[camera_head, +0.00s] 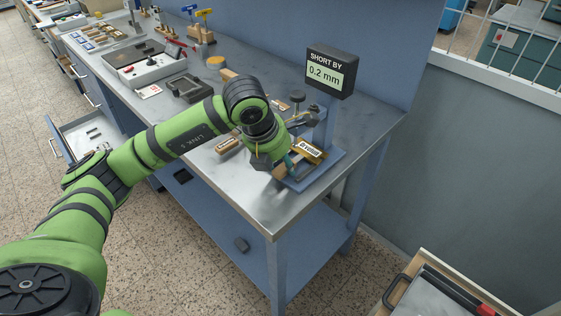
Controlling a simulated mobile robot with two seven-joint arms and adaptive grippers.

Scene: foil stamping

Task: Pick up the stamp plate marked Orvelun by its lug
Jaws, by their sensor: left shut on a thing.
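The stamp plate (312,152) is a yellow-brown piece with a small white label, whose lettering is too small to read surely. It is at the blue stand near the bench's right end. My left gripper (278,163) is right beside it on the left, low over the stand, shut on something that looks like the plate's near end. The gripper itself hides the lug and the exact grip. I cannot tell whether the plate rests on the stand or is clear of it. My right gripper is not in view.
A wooden block with a label (228,143) lies left of my gripper. A dark tray (190,88) and a grey box (145,68) sit farther back. The bench's front right corner (272,222) is bare.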

